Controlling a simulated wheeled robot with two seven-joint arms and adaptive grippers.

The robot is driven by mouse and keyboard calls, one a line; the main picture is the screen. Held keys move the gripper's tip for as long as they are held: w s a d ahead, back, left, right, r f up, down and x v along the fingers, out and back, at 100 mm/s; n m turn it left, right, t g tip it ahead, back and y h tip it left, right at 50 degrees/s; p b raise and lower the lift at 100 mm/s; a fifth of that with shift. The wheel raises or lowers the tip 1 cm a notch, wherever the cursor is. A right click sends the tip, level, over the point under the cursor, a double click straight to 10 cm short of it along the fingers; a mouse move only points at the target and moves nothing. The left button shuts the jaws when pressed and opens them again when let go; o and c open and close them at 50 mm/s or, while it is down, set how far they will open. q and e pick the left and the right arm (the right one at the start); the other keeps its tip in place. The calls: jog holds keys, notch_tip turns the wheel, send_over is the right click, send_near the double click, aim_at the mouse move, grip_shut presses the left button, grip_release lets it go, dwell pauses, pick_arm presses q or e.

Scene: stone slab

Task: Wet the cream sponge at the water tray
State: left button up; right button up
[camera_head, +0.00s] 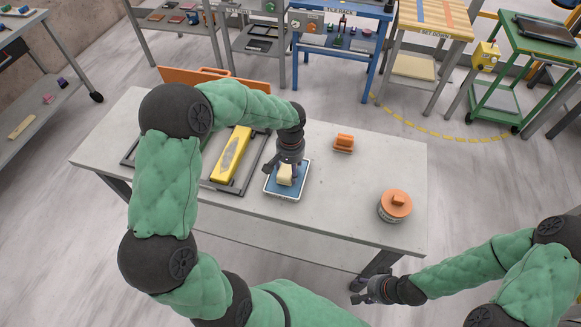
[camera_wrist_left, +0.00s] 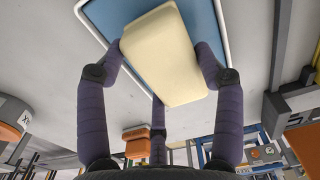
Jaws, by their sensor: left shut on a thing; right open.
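The cream sponge (camera_head: 285,174) is in my left gripper (camera_head: 287,169), over the blue water tray (camera_head: 272,188) with a white rim. In the left wrist view the sponge (camera_wrist_left: 160,55) is a pale block held between the purple fingers of my left gripper (camera_wrist_left: 165,65). The blue tray (camera_wrist_left: 110,15) shows behind it. I cannot tell whether the sponge touches the water. My right gripper (camera_head: 366,291) is open and empty, off the slab's front right edge.
On the grey slab table (camera_head: 330,205), a yellow block (camera_head: 232,155) lies in a dark frame left of the tray. An orange block (camera_head: 344,142) stands behind right, and a round orange-lidded container (camera_head: 395,205) at the right. The slab between them is clear.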

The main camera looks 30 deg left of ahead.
aim_at(290, 168)
pick_arm(q)
jog(key=shift+f+b, duration=0.35)
jog(key=shift+f, duration=0.2)
dwell(1.3)
jog(key=shift+r, duration=0.1)
jog(key=shift+r+p, duration=2.45)
jog(key=shift+r, duration=1.05)
jog(key=shift+f, duration=0.1)
